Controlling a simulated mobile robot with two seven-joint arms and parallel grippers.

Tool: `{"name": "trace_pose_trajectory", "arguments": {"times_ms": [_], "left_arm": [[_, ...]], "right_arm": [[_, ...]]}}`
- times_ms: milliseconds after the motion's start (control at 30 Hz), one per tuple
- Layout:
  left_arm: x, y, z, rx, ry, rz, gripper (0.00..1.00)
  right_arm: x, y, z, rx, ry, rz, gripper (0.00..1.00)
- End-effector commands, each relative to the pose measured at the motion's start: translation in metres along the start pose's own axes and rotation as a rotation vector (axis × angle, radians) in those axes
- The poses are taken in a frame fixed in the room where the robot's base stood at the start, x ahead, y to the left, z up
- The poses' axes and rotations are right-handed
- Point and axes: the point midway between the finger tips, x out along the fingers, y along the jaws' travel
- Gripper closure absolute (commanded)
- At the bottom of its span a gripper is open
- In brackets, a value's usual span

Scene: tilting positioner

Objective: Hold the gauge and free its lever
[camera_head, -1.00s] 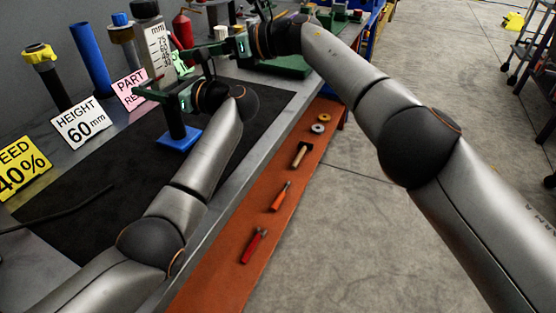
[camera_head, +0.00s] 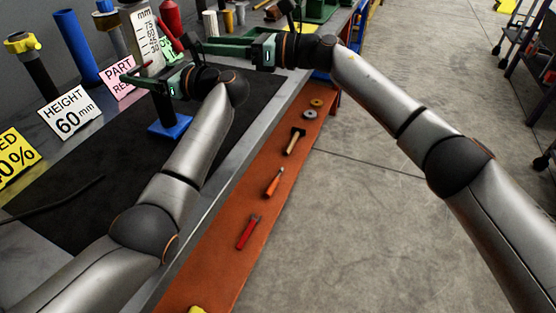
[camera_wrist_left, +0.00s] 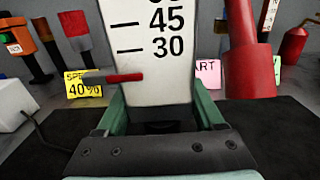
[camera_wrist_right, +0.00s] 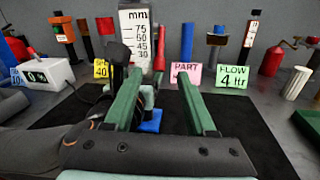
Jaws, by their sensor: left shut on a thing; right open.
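The gauge is a white plate (camera_head: 147,42) with black mm marks, on a dark column over a blue base (camera_head: 170,127). My left gripper (camera_head: 152,84) is shut on the gauge's column below the plate. In the left wrist view the plate (camera_wrist_left: 150,55) rises between the fingers, and a red-ended pointer (camera_wrist_left: 112,77) crosses its left edge. A thick red cylinder (camera_wrist_left: 246,48) stands right of the plate; I cannot tell if it is the lever. My right gripper (camera_head: 200,42) is open and empty, just right of the gauge; the right wrist view shows the plate (camera_wrist_right: 140,40) beyond its fingers.
Signs stand along the bench back, among them a white HEIGHT 60 mm sign (camera_head: 69,112) and a pink PART sign (camera_head: 120,78). A blue cylinder (camera_head: 77,48) stands behind them. A dark mat (camera_head: 90,165) is mostly clear. Tools, including a hammer (camera_head: 293,141), lie on an orange strip.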

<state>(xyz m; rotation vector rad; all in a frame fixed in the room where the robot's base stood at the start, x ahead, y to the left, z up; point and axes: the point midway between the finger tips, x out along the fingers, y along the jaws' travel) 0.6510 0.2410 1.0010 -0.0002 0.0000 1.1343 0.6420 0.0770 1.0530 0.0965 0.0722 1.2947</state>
Motion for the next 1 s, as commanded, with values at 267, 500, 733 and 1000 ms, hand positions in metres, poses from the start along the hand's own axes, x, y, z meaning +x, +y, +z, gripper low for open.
{"name": "trace_pose_trajectory", "arguments": {"times_ms": [267,500,733,1000], "left_arm": [[0.000,0.000,0.000,0.000,0.000,-0.001,1.00],[0.000,0.000,0.000,0.000,0.000,-0.001,1.00],[0.000,0.000,0.000,0.000,0.000,-0.001,1.00],[0.000,0.000,0.000,-0.001,0.000,0.000,1.00]], "right_arm": [[-0.048,-0.001,0.000,-0.002,0.001,-0.002,0.44],[-0.038,0.002,0.018,-0.114,0.106,0.022,0.44],[-0.026,0.002,0.032,-0.228,0.262,0.028,0.44],[-0.053,-0.015,0.005,-0.194,0.298,-0.017,0.44]]}}
